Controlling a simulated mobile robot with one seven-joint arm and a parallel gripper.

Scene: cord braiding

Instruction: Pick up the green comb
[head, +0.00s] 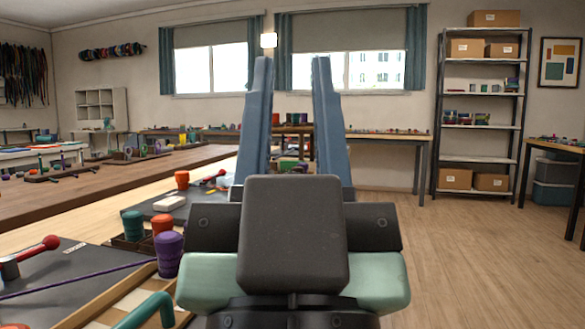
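My gripper (292,62) stands in the middle of the head view, its two long blue fingers pointing up and away. The fingers are apart, and only the room shows between them, so it is open and empty. I cannot make out a green comb for certain. A curved green piece (147,311) shows at the bottom left, cut off by the picture edge; I cannot tell what it is. My gripper's body hides part of the table and floor behind it.
A shelf rack (480,113) stands at the back right. The floor (455,235) to the right is clear.

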